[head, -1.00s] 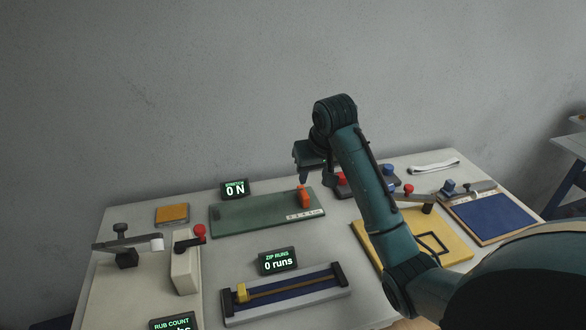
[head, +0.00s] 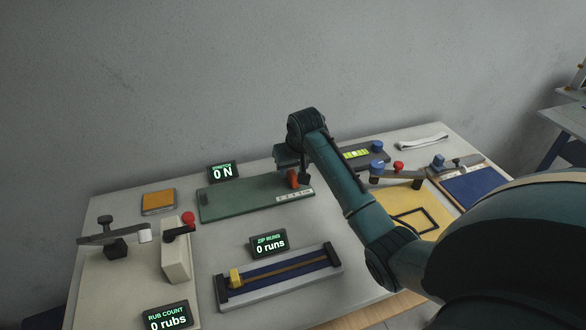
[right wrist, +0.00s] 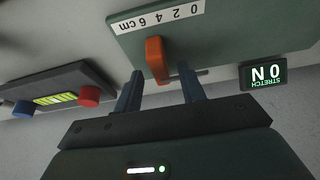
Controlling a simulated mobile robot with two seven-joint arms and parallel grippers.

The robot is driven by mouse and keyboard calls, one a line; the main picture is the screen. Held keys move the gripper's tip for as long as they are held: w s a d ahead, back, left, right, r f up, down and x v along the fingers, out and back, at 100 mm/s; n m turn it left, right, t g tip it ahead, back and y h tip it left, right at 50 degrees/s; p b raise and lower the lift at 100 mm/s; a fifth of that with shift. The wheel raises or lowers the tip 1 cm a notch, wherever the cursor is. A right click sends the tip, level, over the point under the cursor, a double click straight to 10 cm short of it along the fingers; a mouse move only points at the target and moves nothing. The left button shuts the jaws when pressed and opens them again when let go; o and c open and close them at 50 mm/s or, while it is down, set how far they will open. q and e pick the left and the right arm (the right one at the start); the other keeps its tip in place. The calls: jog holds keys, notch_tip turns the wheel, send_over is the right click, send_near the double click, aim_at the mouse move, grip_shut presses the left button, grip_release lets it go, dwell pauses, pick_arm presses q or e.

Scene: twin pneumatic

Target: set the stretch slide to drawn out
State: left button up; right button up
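The stretch slide is an orange block (head: 291,180) at the right end of a green board (head: 240,198), near a white centimetre scale. In the right wrist view the orange block (right wrist: 155,58) stands upright at the edge of the board, beside the scale (right wrist: 160,16). My right gripper (head: 292,173) is over the block. In the right wrist view its blue fingers (right wrist: 161,76) are apart, with the block in the gap near their tips. Neither finger visibly touches it. The stretch display (head: 223,172) reads 0 N. My left gripper is out of view.
A dark box with blue and red knobs (right wrist: 89,96) stands close beside the gripper. A yellow board (head: 425,210) and a blue pad (head: 475,192) lie to the right. The zip rig (head: 280,278) lies in front. My right forearm hides part of the table.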

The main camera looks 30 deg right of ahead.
jog(key=shift+w+f, duration=0.2)
jog(key=shift+f, duration=0.2)
grip_shut()
jog(key=shift+d, duration=0.1)
dwell(0.3)
